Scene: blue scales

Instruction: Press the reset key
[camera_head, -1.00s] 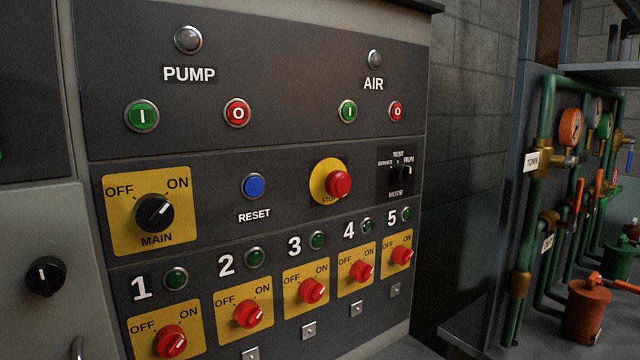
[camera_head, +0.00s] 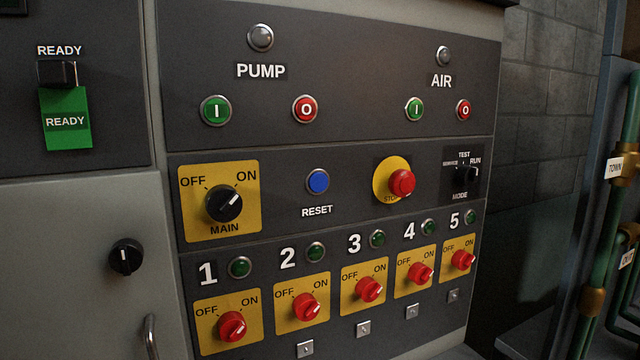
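The reset key is a round blue button (camera_head: 318,181) with a metal rim, in the middle row of the dark control panel (camera_head: 350,150). The label RESET (camera_head: 317,211) is just below it. Nothing covers it or touches it. Neither of my grippers is in view.
Left of the button is the black MAIN knob (camera_head: 223,204), pointing toward ON. Right of it are the red STOP button (camera_head: 402,182) and the MODE switch (camera_head: 466,174). Several red knobs line the row below. A green READY sign (camera_head: 66,119) is at left, green pipes (camera_head: 622,200) at right.

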